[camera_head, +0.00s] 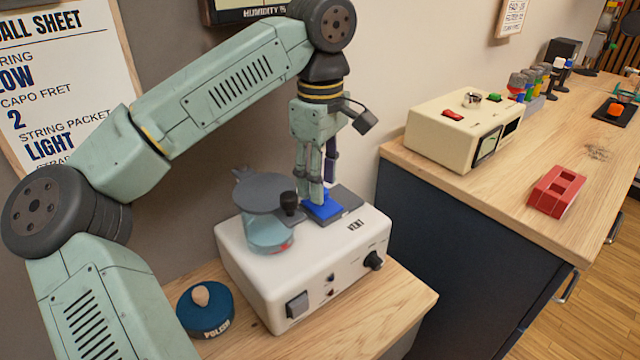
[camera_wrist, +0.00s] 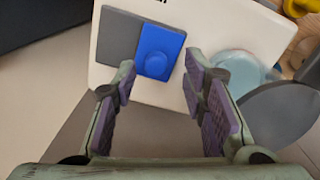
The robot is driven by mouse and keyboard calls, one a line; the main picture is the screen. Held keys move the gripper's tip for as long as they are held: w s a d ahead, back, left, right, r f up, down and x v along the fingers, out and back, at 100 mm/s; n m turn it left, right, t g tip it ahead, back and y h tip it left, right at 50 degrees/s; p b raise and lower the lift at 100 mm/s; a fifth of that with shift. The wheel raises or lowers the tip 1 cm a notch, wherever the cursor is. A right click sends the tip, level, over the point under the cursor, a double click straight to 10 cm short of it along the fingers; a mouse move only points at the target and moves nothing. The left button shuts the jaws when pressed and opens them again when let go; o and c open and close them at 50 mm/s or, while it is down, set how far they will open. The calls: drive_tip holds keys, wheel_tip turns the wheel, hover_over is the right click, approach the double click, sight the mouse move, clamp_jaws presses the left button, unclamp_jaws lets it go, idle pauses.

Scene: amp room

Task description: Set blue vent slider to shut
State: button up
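The blue vent slider (camera_head: 322,208) lies on a dark grey plate (camera_head: 352,197) on top of a cream box (camera_head: 300,275) with dark lettering. In the wrist view the slider (camera_wrist: 172,46) has a round raised knob and covers one end of the plate (camera_wrist: 115,38), leaving the other end bare. My gripper (camera_head: 316,192) points down over the slider. In the wrist view its purple-padded fingers (camera_wrist: 160,70) stand apart, with the slider's knob between and just beyond the tips. Nothing is held. Whether a fingertip touches the slider is hard to tell.
A glass jar (camera_head: 268,238) with a wide grey lid (camera_head: 265,194) stands on the box, close left of my gripper. A blue polish tin (camera_head: 205,310) is at the box's left. Right, a wooden counter holds a cream instrument (camera_head: 450,135) and a red block (camera_head: 556,190).

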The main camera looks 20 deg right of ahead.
wheel_tip(320, 180, up, 10)
idle(0.4)
drive_tip(key=shift+r, duration=0.1)
